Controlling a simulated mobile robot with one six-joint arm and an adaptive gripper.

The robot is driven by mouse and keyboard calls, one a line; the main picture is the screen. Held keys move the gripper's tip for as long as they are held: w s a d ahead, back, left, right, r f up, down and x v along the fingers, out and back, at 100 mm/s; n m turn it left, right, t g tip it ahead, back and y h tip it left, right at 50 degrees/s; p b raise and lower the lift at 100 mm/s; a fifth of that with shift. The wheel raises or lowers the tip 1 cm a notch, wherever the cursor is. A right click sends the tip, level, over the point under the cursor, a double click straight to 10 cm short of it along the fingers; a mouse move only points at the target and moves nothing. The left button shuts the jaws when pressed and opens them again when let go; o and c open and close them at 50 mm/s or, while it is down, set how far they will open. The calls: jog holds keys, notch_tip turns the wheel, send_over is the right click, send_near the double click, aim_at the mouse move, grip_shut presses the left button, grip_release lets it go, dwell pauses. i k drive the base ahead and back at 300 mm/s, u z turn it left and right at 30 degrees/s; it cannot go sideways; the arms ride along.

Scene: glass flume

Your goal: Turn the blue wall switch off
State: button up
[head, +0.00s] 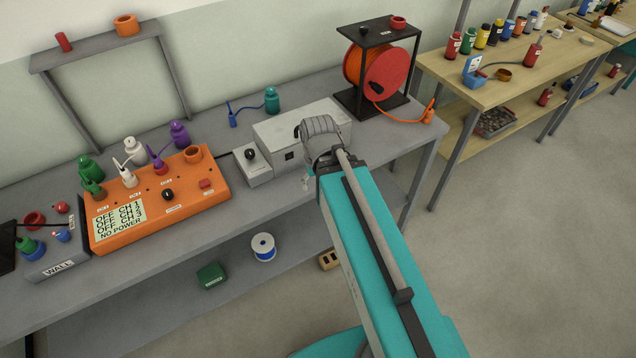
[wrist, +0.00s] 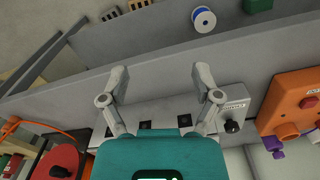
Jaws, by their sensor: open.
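The grey box labelled WALL (head: 62,264) sits at the far left of the bench in the head view. A small blue switch (head: 61,236) is on its top, beside a green plug and red parts; its position is too small to tell. My gripper (wrist: 160,80) is open and empty in the wrist view, over the front of the bench. In the head view my arm reaches to the grey box in the bench's middle, far right of the WALL box, and mostly hides the gripper. The wrist view does not show the blue switch.
An orange power box (head: 160,205) with plugs and a NO POWER display stands between the WALL box and my arm. A small grey knob box (head: 252,165), a larger grey box (head: 285,132) and an orange cable reel (head: 375,75) are nearby. A shelf frame (head: 90,52) stands behind.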

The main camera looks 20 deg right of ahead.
aim_at(62, 235)
jog(key=u, duration=1.65)
